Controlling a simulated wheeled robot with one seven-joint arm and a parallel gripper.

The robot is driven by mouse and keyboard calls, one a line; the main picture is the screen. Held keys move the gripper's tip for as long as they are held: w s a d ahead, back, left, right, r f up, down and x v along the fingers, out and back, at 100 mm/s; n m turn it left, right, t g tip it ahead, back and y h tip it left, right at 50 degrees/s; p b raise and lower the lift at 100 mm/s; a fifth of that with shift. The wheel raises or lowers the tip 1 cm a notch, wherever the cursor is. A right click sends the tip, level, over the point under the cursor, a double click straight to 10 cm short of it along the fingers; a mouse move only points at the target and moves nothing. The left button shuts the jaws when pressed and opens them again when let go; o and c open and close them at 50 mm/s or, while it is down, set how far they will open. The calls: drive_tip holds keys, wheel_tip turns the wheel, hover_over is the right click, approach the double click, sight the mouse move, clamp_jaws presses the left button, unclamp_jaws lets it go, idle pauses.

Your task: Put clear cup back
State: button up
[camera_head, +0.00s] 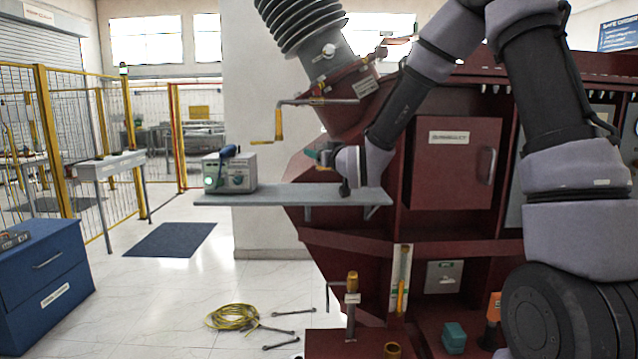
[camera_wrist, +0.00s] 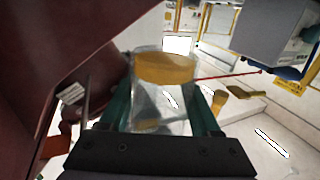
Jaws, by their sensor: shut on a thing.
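The clear cup (camera_wrist: 160,108) stands between the green fingers of my gripper (camera_wrist: 162,100) in the wrist view. It is see-through, with an amber band near its far end and a smaller amber patch lower down. My gripper is shut on it. In the head view my gripper (camera_head: 319,156) is above the right part of the grey shelf, in front of the dark red transformer (camera_head: 345,215). The cup cannot be made out clearly there.
The grey shelf (camera_head: 265,194) bears a grey instrument box (camera_head: 238,177) with a blue tool (camera_head: 229,153) at its left end. The shelf's middle is clear. A yellow cable coil (camera_head: 233,317) lies on the floor.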

wheel_tip(320, 180, down, 7)
idle(0.3)
drive_tip(key=shift+f, duration=0.15)
drive_tip(key=o, duration=1.5)
